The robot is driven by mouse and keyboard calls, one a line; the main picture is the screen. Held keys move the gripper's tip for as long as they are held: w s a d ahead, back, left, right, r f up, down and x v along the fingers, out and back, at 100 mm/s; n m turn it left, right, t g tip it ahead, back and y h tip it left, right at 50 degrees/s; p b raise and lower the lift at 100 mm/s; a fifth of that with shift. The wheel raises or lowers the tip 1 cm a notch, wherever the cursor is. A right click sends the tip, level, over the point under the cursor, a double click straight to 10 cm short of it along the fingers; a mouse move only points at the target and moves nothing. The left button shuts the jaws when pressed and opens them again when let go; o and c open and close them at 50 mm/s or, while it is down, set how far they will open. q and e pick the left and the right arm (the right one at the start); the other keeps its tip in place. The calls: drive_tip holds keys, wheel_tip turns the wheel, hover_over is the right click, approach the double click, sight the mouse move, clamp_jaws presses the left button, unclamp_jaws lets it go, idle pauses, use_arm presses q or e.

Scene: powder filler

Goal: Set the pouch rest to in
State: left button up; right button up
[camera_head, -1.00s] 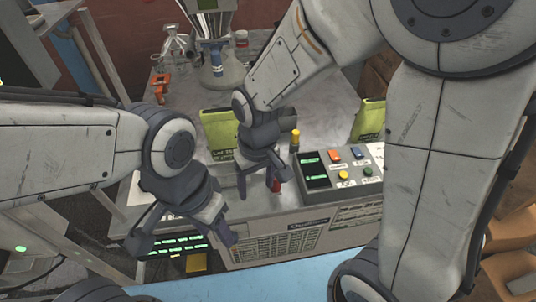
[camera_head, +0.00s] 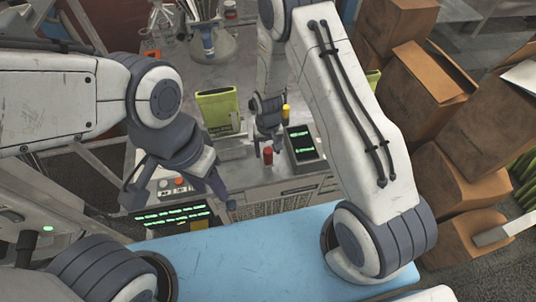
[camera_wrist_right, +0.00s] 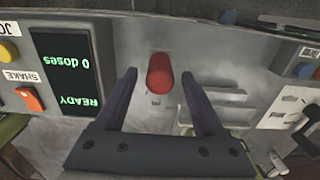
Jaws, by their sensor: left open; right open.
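A red knob (camera_head: 268,156) stands at the front of the grey machine top (camera_head: 235,172). My right gripper (camera_head: 267,147) is open, pointing down at the knob. In the right wrist view the red knob (camera_wrist_right: 160,73) shows between and slightly beyond the tips of the open fingers, with gaps on both sides. A pale stepped metal part (camera_wrist_right: 222,108) lies beside it there; I cannot tell whether this is the pouch rest.
A dark display panel (camera_head: 303,143) is just right of the knob; in the wrist view its screen (camera_wrist_right: 68,70) reads READY, 0 doses.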

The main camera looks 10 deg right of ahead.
drive_tip(key=shift+f, duration=1.85)
clamp_jaws()
